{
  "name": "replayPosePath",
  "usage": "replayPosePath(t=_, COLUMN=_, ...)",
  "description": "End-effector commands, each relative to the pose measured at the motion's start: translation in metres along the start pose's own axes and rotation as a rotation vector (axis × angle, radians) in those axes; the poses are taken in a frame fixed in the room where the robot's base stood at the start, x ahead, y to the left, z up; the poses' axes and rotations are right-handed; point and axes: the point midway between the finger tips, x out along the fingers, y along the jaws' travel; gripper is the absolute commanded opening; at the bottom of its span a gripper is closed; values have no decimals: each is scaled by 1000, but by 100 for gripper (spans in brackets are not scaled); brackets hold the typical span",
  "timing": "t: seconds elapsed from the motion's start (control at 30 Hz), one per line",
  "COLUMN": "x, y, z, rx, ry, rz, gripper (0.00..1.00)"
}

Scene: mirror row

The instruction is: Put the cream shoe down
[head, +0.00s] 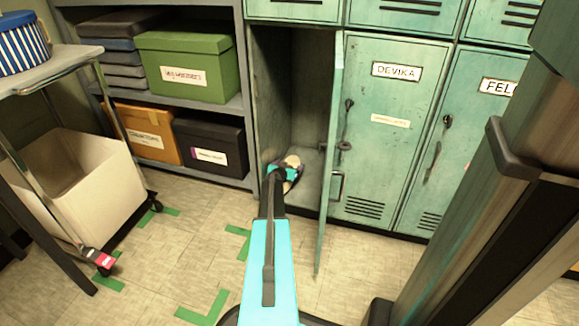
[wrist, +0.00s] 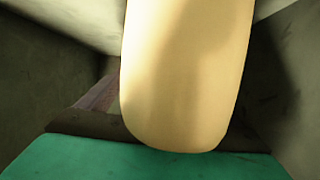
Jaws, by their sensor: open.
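The cream shoe (head: 292,160) is inside the open locker, low down near its floor, with part of it hidden behind my gripper. My gripper (head: 287,174) is open and right at the shoe, inside the locker. I cannot tell whether a finger still touches the shoe. The locker (head: 308,190) has a bare floor patch to the right of the shoe.
The open locker door (head: 331,160) stands out on the right of my arm. A shelf with a green box (head: 187,68), an orange box (head: 148,133) and a black box (head: 210,147) is left. A cart (head: 75,185) stands farther left. Green tape marks the floor.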

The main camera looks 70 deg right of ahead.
Motion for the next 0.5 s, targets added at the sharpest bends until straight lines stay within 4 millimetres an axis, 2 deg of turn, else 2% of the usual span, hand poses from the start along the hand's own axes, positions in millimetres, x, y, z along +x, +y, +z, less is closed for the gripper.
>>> replayPosePath(t=0.17, x=-1, y=1, z=-3, rx=0, ry=0, rz=1, gripper=86)
replayPosePath(t=0.5, x=-30, y=2, z=-2, rx=1, ry=0, rz=1, gripper=86)
